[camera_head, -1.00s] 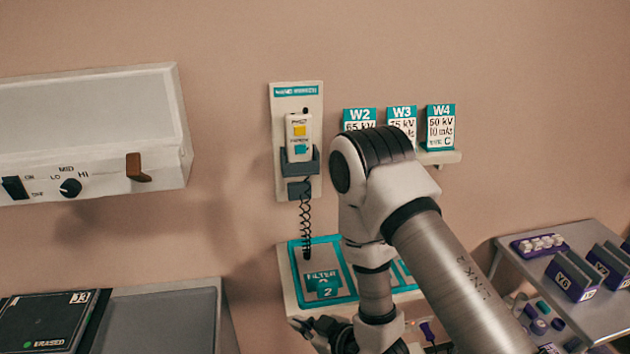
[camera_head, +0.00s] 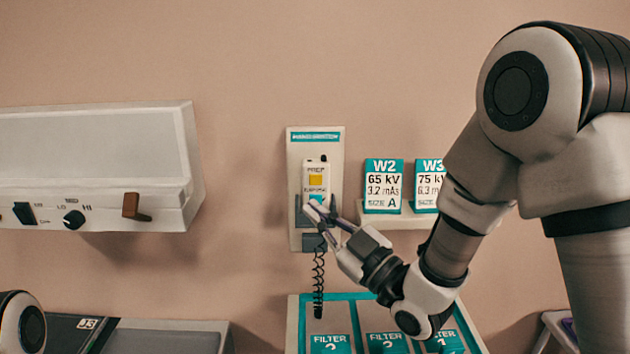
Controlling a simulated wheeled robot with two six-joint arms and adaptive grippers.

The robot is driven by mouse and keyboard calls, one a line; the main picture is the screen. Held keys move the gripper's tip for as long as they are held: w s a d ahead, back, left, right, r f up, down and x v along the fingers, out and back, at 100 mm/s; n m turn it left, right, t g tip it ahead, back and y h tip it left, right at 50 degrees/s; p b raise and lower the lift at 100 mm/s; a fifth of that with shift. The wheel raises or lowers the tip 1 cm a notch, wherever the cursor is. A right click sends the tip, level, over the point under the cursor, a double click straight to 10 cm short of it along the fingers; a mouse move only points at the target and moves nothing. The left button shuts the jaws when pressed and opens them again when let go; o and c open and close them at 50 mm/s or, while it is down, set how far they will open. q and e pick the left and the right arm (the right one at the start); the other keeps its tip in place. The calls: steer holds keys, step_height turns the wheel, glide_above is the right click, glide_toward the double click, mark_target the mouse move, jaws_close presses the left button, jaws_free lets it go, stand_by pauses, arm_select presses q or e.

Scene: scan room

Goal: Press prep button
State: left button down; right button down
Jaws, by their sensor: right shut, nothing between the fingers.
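The hand switch (camera_head: 309,179) is a small cream handset in a dark holder on a pale wall plate (camera_head: 333,161). Its yellow button (camera_head: 315,180) sits under the word PREP. A teal button lies lower on the handset, partly hidden by my fingertips. My right gripper (camera_head: 320,210) is shut and empty, with its fingertips in front of the handset's lower part, below the yellow button. I cannot tell whether the tips touch the handset. My left gripper is not in view.
A coiled cord (camera_head: 318,281) hangs below the holder. Cards W2 (camera_head: 383,186) and W3 (camera_head: 427,184) stand on a small ledge (camera_head: 350,212) just right. A box with knobs (camera_head: 92,165) is at left. A filter panel (camera_head: 297,325) lies below. The wall above is clear.

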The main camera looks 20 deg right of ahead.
steer(key=p, duration=0.2)
glide_toward(303, 173)
steer(key=shift+s+a+x, duration=0.25)
steer(key=shift+a+x, duration=0.2)
steer(key=shift+x, duration=1.6)
steer(key=shift+r, duration=0.1)
steer(key=shift+w+d, duration=0.15)
steer(key=shift+w, duration=0.2)
steer(key=shift+w+d+b, duration=0.1)
steer(key=shift+w+b, duration=0.3)
steer(key=shift+s, duration=0.1)
stand_by(0.5)
steer(key=shift+s+a+b, duration=0.25)
steer(key=shift+s+b, duration=0.1)
steer(key=shift+s, duration=0.4)
